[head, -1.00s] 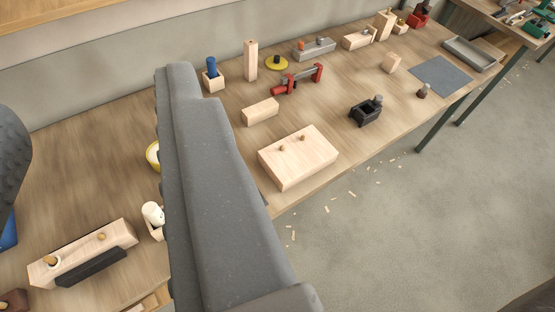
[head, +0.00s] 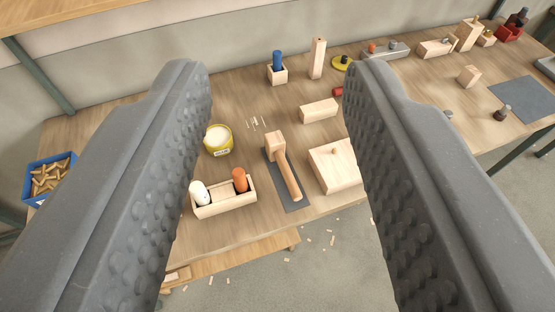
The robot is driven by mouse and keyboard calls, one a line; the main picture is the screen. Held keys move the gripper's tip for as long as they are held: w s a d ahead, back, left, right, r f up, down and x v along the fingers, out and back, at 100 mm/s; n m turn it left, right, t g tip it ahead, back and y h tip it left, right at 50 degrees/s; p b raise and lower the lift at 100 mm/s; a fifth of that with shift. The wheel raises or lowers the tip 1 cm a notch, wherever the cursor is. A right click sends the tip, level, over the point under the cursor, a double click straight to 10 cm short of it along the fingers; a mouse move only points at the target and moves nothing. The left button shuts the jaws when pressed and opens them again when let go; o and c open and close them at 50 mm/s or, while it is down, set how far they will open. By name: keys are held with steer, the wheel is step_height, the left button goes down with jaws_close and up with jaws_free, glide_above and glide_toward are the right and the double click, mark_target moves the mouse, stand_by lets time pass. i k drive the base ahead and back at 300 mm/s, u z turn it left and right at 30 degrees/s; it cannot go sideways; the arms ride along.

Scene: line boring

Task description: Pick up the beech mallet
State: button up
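The beech mallet (head: 284,168) lies on a narrow dark grey mat (head: 275,178) near the front edge of the workbench. Its pale block head is toward the back and its orange-brown handle points to the front. My gripper (head: 270,80) is open, with its two dark, studded fingers wide apart at the left and right of the picture. The mallet shows in the gap between the fingers, further off on the bench, and nothing is held.
Left of the mallet are a wooden tray (head: 226,206) with a white and an orange piece, and a yellow tin (head: 218,140). A pale wooden block (head: 335,166) is close on its right. A blue box (head: 50,178) of dowels stands far left.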

mark_target(275, 142)
steer(key=z, duration=3.15)
steer(key=k, duration=1.25)
steer(key=u, duration=1.55)
steer(key=i, duration=0.9)
steer(key=u, duration=0.05)
